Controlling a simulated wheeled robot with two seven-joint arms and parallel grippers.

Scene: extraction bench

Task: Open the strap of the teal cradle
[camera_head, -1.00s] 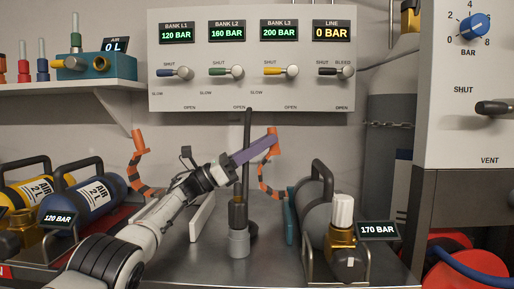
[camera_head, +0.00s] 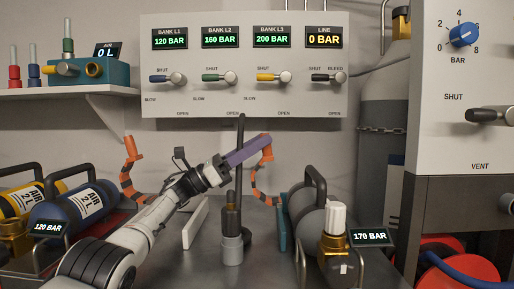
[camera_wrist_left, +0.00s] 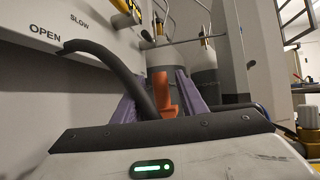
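The teal cradle (camera_head: 283,234) holds a grey cylinder (camera_head: 304,215) right of the bench's middle. Its orange and black banded strap (camera_head: 254,192) rises behind the cradle's left side in a curve, with an orange end (camera_head: 265,154) at the top. My left gripper (camera_head: 258,145) reaches up from the left, its purple fingers at this orange end. In the left wrist view the orange end (camera_wrist_left: 165,95) stands between the purple fingers, partly behind a black hose. Whether the fingers press on it is unclear. My right gripper is not in view.
A black hose (camera_head: 240,150) stands upright from a grey holder (camera_head: 232,249), close to my left gripper. Another banded strap (camera_head: 128,182) stands up at left, near blue (camera_head: 75,213) and yellow (camera_head: 28,203) cylinders. The valve panel (camera_head: 210,100) is behind.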

